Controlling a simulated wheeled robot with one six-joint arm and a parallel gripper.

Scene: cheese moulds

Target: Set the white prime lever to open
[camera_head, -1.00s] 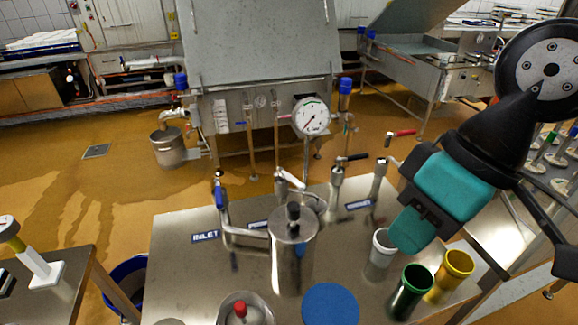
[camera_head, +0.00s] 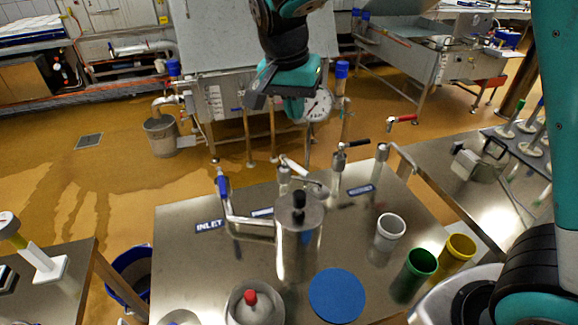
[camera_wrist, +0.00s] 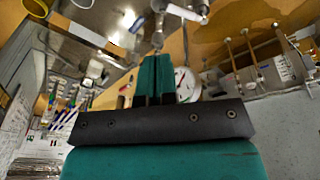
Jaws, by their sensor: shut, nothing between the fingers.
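The white prime lever (camera_head: 295,165) sits on a steel valve behind the steel canister, at the back middle of the table. It slants down to the right in the head view. A white handle (camera_wrist: 183,12) at the top of the wrist view looks like the same lever. My gripper (camera_head: 294,117) hangs above and behind the lever, apart from it, and hides part of the dial gauge (camera_head: 317,104). Its teal fingers are together and empty in the wrist view (camera_wrist: 155,65).
A blue lever (camera_head: 222,186) stands to the left, black (camera_head: 356,143) and red (camera_head: 402,119) levers to the right. The steel canister (camera_head: 297,240) stands in front. White (camera_head: 388,234), green (camera_head: 416,272) and yellow (camera_head: 456,257) cups stand at the right.

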